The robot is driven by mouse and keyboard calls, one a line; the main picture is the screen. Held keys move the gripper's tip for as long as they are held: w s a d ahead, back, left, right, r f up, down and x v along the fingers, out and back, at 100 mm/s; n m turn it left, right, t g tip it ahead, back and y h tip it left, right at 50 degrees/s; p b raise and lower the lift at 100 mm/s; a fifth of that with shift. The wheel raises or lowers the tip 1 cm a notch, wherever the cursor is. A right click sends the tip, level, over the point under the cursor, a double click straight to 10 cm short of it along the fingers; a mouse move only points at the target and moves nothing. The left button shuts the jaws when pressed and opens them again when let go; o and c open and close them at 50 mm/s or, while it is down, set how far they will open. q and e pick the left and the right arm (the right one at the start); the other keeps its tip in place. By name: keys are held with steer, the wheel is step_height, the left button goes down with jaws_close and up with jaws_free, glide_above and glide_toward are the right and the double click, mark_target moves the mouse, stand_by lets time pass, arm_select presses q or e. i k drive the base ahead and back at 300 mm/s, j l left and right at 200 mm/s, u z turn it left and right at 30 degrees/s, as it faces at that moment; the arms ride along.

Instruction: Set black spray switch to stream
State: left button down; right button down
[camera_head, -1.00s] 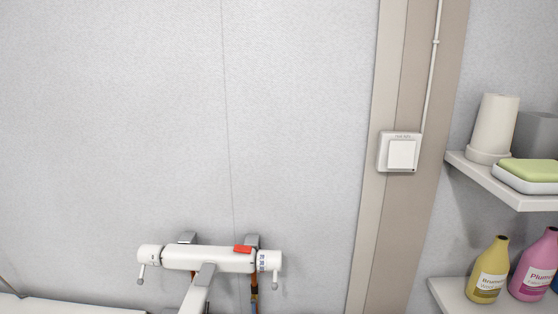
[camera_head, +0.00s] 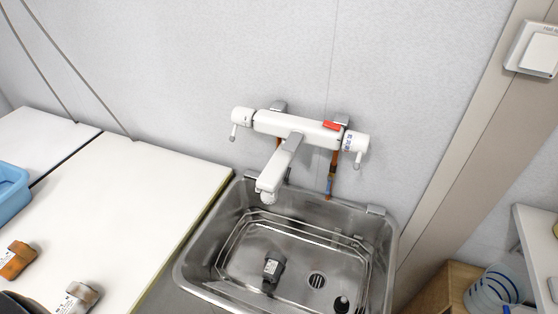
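A small dark grey or black device (camera_head: 273,268), likely the black spray switch, lies inside the steel sink basin (camera_head: 190,268). It has a pale label; its setting is too small to read. A similar orange unit (camera_head: 16,260) and a white-grey unit (camera_head: 77,298) lie on the white counter at the left. A white wall faucet (camera_head: 285,155) with a red button hangs over the basin.
The white counter (camera_head: 130,195) borders the basin on the left, with a blue tub (camera_head: 9,186) at its far left edge. A wooden box (camera_head: 450,289) and a white shelf (camera_head: 538,232) stand at the right. The counter's middle is clear.

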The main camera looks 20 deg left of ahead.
mark_target(286, 179)
steer(key=k+l, duration=0.15)
steer(key=l, duration=0.2)
steer(key=k+l, duration=0.2)
steer(key=l, duration=0.2)
steer(key=k+l, duration=0.15)
steer(key=l, duration=0.2)
steer(key=k+l, duration=0.2)
steer(key=l, duration=0.15)
steer(key=i+l+u, duration=0.05)
